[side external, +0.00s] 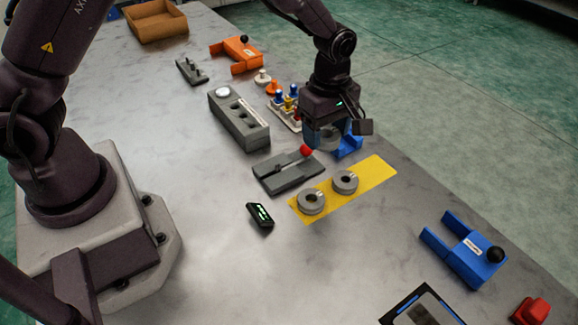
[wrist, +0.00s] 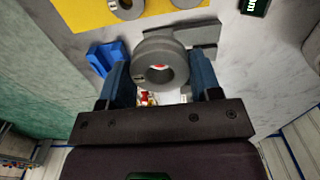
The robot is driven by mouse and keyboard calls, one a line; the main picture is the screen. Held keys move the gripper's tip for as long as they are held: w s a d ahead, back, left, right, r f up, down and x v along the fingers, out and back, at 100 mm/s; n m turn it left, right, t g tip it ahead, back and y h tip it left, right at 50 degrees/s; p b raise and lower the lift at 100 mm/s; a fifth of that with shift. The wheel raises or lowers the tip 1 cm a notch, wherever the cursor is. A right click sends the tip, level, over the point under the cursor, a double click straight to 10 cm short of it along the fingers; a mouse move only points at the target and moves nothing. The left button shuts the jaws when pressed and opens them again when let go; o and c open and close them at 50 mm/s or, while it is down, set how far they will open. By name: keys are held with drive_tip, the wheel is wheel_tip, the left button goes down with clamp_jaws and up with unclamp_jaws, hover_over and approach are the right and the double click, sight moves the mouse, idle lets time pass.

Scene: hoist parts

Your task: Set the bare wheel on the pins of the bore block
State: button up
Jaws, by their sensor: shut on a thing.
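A grey wheel (wrist: 150,62) with a round centre hole is held between the two blue fingers of my gripper (wrist: 162,80). In the side view my gripper (side external: 330,138) is in the air above the table, right of the long grey bore block (side external: 250,138), and the wheel is partly hidden by the fingers. The bore block has dark round openings and a white round piece at its far end; I cannot make out pins in them. A small dark grey block (side external: 192,72) with upright pins stands farther back. Two more grey wheels (side external: 311,202) (side external: 345,182) lie on a yellow mat (side external: 376,176).
A grey slide plate (side external: 287,174) with a red knob lies in front of the bore block. A blue bracket (side external: 349,146) and a rack of coloured pegs (side external: 286,108) are close to my gripper. An orange bracket (side external: 240,56) stands behind.

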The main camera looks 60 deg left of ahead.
approach(278, 166)
drive_tip(key=shift+f, duration=2.85)
drive_tip(key=shift+f, duration=1.4)
idle(0.7)
drive_tip(key=o, duration=1.2)
drive_tip(key=shift+r, duration=0.1)
